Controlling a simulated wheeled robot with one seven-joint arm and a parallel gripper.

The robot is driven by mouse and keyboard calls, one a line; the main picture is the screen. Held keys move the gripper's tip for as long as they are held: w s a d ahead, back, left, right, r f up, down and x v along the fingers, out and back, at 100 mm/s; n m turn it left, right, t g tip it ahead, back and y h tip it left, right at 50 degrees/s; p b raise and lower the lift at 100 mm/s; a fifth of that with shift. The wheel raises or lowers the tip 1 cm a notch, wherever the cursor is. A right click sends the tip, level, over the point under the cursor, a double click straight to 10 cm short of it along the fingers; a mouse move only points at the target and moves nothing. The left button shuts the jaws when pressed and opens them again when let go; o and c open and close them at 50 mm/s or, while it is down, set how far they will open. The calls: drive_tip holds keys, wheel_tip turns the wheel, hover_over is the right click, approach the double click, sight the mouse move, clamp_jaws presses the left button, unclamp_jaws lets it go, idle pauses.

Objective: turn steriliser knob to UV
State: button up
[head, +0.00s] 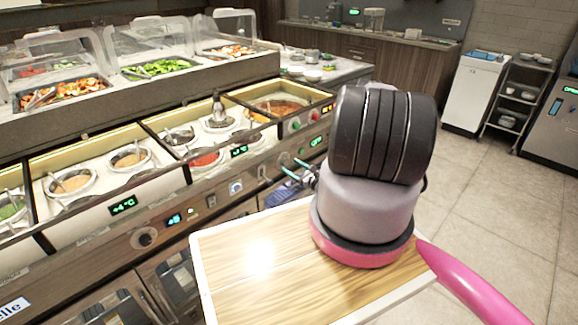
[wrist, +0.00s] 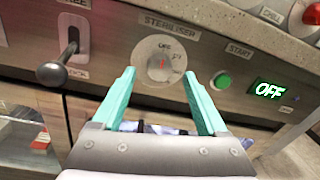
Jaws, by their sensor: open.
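The steriliser knob (wrist: 158,67) is a small grey knob with a red mark on a round white dial, under the word STERILISER. The dial has small labels at its top and right. I cannot read all of them, nor tell exactly where the knob points. My gripper (wrist: 158,75) has two teal fingers, spread apart on either side of the dial's lower half, with nothing held. I cannot tell whether a finger touches the panel. In the head view my gripper (head: 291,168) is at the counter front, just below the dial (head: 284,159).
A green START button (wrist: 222,81) and a display reading OFF (wrist: 270,90) are right of the dial. A lever with a dark ball end (wrist: 52,74) sticks out on the left. Sauce wells (head: 130,158) lie along the counter top.

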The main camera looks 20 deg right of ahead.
sight(285, 162)
drive_tip(key=shift+x, duration=1.35)
clamp_jaws()
drive_tip(key=shift+m, duration=0.4)
drive_tip(key=m, duration=0.4)
drive_tip(key=shift+m, duration=0.3)
drive_tip(key=m, duration=0.4)
drive_tip(key=shift+d, duration=0.1)
drive_tip(key=shift+g, duration=0.3)
